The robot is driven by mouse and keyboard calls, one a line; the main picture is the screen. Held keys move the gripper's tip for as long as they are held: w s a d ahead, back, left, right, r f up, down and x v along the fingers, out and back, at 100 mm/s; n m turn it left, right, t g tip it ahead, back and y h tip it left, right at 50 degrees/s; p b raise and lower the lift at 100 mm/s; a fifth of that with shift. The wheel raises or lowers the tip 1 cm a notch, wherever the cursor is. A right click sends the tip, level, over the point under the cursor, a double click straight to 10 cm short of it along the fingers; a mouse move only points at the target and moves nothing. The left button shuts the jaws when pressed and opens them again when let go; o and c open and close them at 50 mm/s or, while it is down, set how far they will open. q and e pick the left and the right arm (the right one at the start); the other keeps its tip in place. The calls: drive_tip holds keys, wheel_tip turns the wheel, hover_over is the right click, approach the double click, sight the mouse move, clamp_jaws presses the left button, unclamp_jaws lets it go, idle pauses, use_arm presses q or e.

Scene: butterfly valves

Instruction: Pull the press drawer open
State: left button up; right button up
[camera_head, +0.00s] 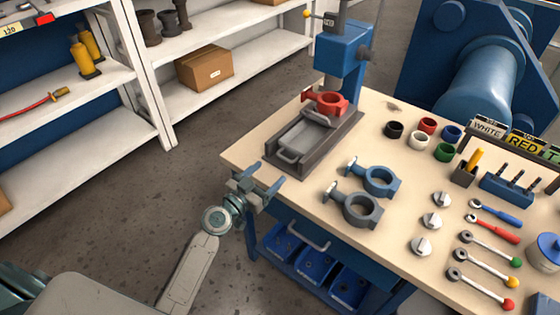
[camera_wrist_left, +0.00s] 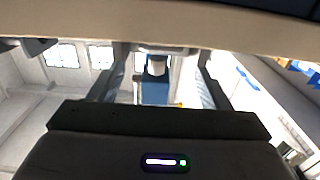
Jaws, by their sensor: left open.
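The blue press (camera_head: 342,52) stands at the back left of the workbench. A red valve body (camera_head: 326,102) sits under the press head, at the drawer's far end. My left gripper (camera_head: 264,179) is open and empty at the bench's left edge, just short of the handle and apart from it. In the left wrist view, its two fingers (camera_wrist_left: 160,82) frame a blue part of the press (camera_wrist_left: 155,90); the handle cannot be made out there. My right gripper does not show.
Two blue-grey valve bodies (camera_head: 363,208) lie right of the drawer. Colored rings (camera_head: 419,140), several metal discs (camera_head: 432,220) and handles (camera_head: 490,247) cover the bench's right side. Blue bins (camera_head: 315,265) hang below. Floor left of the bench is clear.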

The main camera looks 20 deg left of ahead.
sight(279, 172)
use_arm(q)
drive_tip(key=p+x, duration=0.1)
drive_tip(key=x, duration=0.4)
drive_tip(key=shift+w+d, duration=0.1)
drive_tip(key=shift+w, duration=0.15)
drive_tip(key=shift+w+d, duration=0.15)
drive_tip(key=shift+w, duration=0.25)
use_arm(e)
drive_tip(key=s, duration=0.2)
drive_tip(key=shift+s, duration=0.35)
use_arm(q)
drive_tip(key=c, duration=1.1)
drive_tip(key=shift+s+f, duration=0.1)
